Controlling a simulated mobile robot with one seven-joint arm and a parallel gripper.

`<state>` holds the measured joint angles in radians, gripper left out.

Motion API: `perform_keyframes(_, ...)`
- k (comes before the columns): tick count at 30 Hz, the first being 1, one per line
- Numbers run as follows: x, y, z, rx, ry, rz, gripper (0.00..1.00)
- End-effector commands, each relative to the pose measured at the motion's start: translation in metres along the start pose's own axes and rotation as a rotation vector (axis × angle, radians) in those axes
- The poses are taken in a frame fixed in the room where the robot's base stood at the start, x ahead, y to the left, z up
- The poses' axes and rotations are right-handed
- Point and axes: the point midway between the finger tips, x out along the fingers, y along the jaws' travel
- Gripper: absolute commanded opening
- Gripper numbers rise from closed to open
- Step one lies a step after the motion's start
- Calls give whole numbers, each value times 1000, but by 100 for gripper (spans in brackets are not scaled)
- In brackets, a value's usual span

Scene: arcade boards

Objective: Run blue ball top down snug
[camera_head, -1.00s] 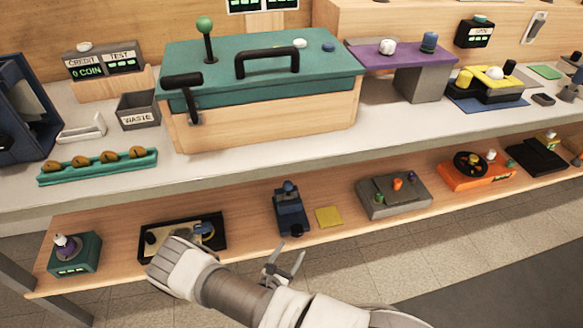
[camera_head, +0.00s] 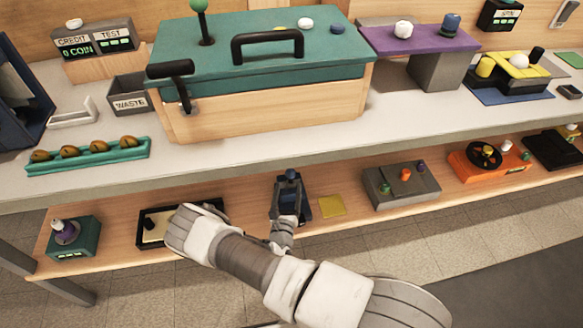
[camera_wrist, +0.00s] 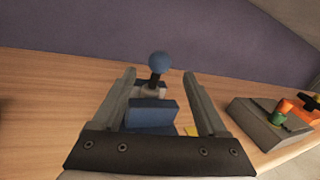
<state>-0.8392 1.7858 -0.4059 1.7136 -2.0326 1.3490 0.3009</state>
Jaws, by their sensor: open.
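The blue ball top (camera_wrist: 159,62) sits on a short stem above a grey collar and a dark blue block (camera_wrist: 150,113) in the wrist view. In the head view the blue ball (camera_head: 291,175) and its blue unit (camera_head: 279,190) are on the wooden lower shelf, partly hidden by my gripper (camera_head: 288,208). My gripper (camera_wrist: 159,72) is open and empty. In the wrist view its fingers stand either side of the ball and stem, with clear gaps on both sides. I cannot tell how far ahead of the fingertips the ball is.
A yellow pad (camera_head: 331,205) lies right of the blue unit. A grey box (camera_head: 401,188) with coloured knobs is further right. A black tray (camera_head: 154,243) lies left, partly behind my arm. The white upper counter (camera_head: 110,190) overhangs the shelf.

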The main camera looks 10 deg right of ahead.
Motion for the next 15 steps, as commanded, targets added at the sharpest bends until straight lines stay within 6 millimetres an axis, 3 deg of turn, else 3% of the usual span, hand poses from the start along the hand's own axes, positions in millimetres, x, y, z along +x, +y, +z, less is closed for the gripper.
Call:
perform_keyframes(9, 69, 0, -2, 4, -1, -3, 76)
perform_keyframes(15, 96, 0, -1, 2, 0, -2, 76)
